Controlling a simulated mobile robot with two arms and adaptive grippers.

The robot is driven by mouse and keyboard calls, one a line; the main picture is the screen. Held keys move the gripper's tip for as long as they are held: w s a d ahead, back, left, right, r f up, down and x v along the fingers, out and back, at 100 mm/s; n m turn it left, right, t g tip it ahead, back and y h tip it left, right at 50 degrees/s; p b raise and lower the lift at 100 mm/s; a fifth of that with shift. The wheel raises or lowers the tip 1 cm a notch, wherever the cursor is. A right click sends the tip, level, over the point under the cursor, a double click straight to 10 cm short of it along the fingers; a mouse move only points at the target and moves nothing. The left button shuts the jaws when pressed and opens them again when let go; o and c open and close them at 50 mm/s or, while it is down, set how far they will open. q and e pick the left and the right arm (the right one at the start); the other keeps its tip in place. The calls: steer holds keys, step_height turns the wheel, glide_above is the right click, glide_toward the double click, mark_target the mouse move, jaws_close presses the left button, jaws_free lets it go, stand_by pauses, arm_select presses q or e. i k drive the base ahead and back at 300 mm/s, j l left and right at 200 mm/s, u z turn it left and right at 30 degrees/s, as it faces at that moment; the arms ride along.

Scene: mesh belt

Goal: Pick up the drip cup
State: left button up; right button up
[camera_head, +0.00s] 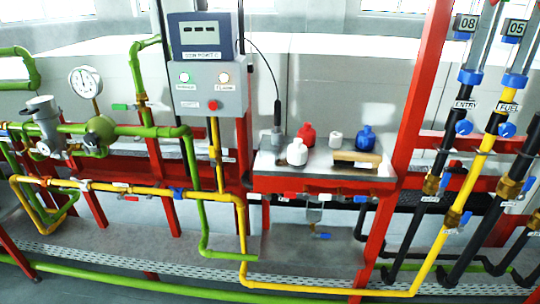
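No object is clearly readable as the drip cup. A small clear cup-like vessel (314,214) hangs under the metal shelf, with a blue-handled valve (322,236) below it. On the shelf (275,174) stand a red bottle (306,135), a white bottle (297,153), a smaller white container (336,140) and a blue bottle (366,138). I cannot tell whether any of these is the cup. Neither of my grippers is in view.
A tan block (357,159) lies at the shelf's front right. A control box (209,89) is mounted left of the shelf. Green pipes (190,160), a yellow pipe (150,190) and a red post (405,140) flank the shelf. Labelled vertical pipes (480,145) crowd the right.

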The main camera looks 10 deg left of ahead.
mark_target(270, 154)
steer(key=i+j+z, duration=0.15)
steer(key=z, duration=0.2)
steer(key=i+j+z, duration=0.1)
steer(key=j+z, duration=0.55)
steer(key=i, duration=0.05)
